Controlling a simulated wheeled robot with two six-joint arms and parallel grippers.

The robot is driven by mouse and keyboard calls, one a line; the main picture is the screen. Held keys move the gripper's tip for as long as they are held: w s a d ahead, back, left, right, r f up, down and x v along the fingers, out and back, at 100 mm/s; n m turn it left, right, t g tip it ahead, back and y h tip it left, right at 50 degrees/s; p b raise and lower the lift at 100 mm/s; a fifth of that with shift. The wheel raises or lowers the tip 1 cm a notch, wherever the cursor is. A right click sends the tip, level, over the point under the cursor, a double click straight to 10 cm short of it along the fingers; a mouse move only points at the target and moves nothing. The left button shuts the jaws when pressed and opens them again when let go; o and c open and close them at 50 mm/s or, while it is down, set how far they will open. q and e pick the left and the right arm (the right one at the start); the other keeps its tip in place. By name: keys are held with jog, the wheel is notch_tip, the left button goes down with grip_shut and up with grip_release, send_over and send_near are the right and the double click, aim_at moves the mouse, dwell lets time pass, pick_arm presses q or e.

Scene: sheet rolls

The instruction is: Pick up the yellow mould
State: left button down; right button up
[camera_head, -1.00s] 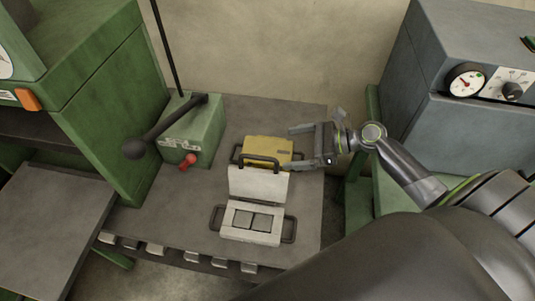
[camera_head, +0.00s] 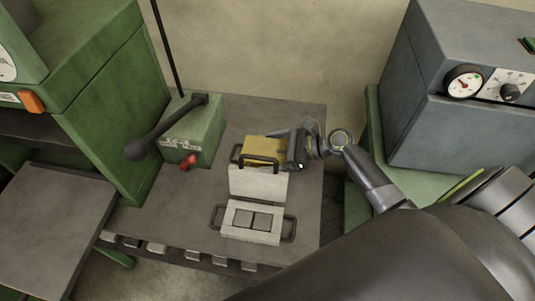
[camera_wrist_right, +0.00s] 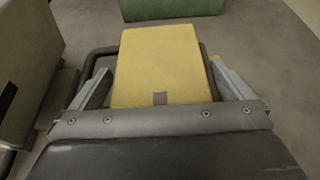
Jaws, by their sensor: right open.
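The yellow mould (camera_head: 262,147) lies on the grey bench behind an open pale mould, with a dark handle loop at its front. My right gripper (camera_head: 287,146) is at its right end in the head view. In the right wrist view the yellow mould (camera_wrist_right: 160,62) sits between the two open fingers of my right gripper (camera_wrist_right: 165,88), with a visible gap on at least the left side. Part of the mould's near end is hidden by the gripper body. My left gripper is in neither view.
The open pale mould (camera_head: 252,222) with two dark cavities and side handles lies in front. A green lever box (camera_head: 195,130) with a red knob stands to the left. A grey machine with a gauge (camera_head: 430,130) is at the right. The bench's right rear is clear.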

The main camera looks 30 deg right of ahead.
jog(key=c, duration=1.8)
jog(key=shift+w+r, duration=0.15)
jog(key=shift+c, duration=0.8)
jog(key=shift+r, duration=0.1)
